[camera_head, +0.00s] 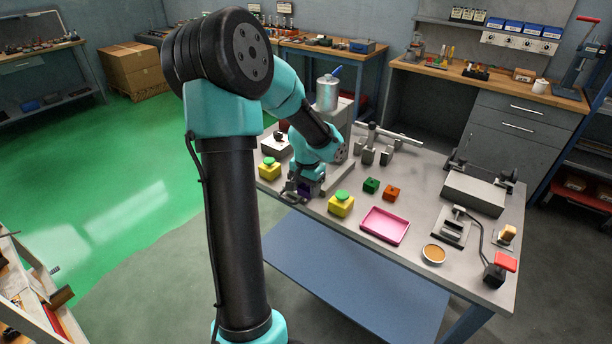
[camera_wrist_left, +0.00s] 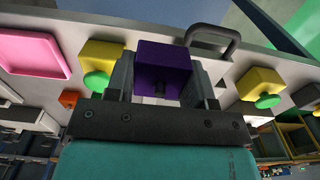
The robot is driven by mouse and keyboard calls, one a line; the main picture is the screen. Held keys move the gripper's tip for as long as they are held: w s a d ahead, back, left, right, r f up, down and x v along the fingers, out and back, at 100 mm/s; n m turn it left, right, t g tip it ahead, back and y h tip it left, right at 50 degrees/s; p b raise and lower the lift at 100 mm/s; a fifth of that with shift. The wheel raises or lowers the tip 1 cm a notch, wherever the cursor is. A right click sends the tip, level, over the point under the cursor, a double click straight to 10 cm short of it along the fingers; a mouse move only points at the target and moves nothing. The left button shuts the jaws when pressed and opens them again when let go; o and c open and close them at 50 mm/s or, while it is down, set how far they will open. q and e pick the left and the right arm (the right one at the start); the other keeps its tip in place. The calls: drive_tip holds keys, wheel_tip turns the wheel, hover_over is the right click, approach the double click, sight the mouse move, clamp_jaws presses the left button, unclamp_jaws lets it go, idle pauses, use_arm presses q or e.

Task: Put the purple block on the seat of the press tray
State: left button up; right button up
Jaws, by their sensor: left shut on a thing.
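The purple block (camera_wrist_left: 163,65) is between the two fingers of my left gripper (camera_wrist_left: 163,88) in the left wrist view. In the head view my left gripper (camera_head: 305,190) is low over the left front part of the cart top, and only a small dark purple patch of the block shows. A grey press-like body with a silver canister (camera_head: 327,93) stands just behind my left arm. A grey loop handle (camera_wrist_left: 213,36) shows beside the block in the left wrist view. The tray's seat is hidden or cannot be made out. My right gripper is in neither view.
Yellow pieces with green knobs stand left (camera_head: 269,171) and right (camera_head: 341,206) of my gripper. A green block (camera_head: 371,185), an orange block (camera_head: 391,193) and a pink tray (camera_head: 385,226) lie farther right. A grey box (camera_head: 473,193) and a red-topped switch (camera_head: 504,262) are at the right.

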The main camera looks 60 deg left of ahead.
use_arm(q)
drive_tip(key=w+a, duration=0.2)
drive_tip(key=a, duration=0.1)
drive_tip(key=w+a, duration=0.2)
drive_tip(key=a, duration=0.2)
drive_tip(key=w+a+f, duration=0.1)
drive_tip(key=w+a, duration=0.1)
drive_tip(key=a, duration=0.1)
drive_tip(key=shift+w+a, duration=0.25)
drive_tip(key=shift+f, duration=0.1)
drive_tip(key=shift+f, duration=1.7)
drive_tip(key=shift+f, duration=0.15)
drive_tip(key=o, duration=1)
wheel_tip(320, 180, up, 12)
drive_tip(key=shift+r, duration=0.15)
